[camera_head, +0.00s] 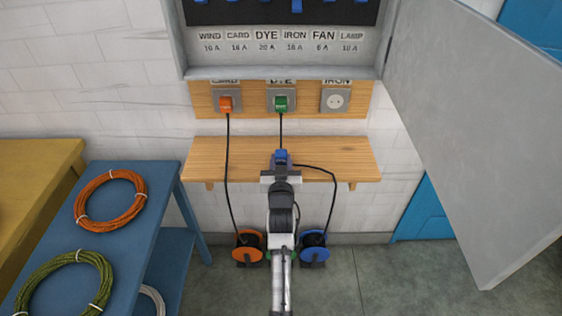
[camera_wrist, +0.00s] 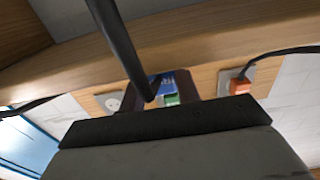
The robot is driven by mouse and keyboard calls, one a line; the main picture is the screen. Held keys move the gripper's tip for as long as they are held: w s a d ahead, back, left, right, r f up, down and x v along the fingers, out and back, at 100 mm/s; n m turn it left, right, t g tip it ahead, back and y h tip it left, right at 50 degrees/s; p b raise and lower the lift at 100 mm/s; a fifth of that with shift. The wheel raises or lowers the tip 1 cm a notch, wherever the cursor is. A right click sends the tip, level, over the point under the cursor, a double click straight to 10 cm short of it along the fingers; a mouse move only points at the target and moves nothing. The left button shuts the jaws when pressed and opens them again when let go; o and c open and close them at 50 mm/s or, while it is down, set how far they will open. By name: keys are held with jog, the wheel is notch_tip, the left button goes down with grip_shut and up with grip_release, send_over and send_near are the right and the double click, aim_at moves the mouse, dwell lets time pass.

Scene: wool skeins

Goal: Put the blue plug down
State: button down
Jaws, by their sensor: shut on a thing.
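The blue plug (camera_head: 281,157) is at the tip of my gripper (camera_head: 281,170), over the wooden shelf (camera_head: 345,160) below the sockets. My gripper is shut on it. In the wrist view the blue plug (camera_wrist: 158,84) shows between the dark fingers (camera_wrist: 160,92), partly hidden by a black cable. Its cable runs right and down to a blue reel (camera_head: 315,252) on the floor. I cannot tell whether the plug touches the shelf.
An orange plug (camera_head: 226,104) sits in the CARD socket and a green plug (camera_head: 281,103) in the DYE socket. The IRON socket (camera_head: 335,100) is empty. An open grey door (camera_head: 480,120) hangs at right. The shelf is otherwise clear.

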jog(key=shift+f, duration=0.55)
jog(key=c, duration=1)
grip_release()
jog(key=shift+r, duration=0.1)
jog(key=shift+r, duration=0.2)
jog(key=shift+r+p, duration=0.35)
jog(key=shift+r, duration=0.15)
jog(key=shift+s+f+b, duration=0.15)
jog(key=shift+s+b, duration=1)
jog(key=shift+s, duration=4.85)
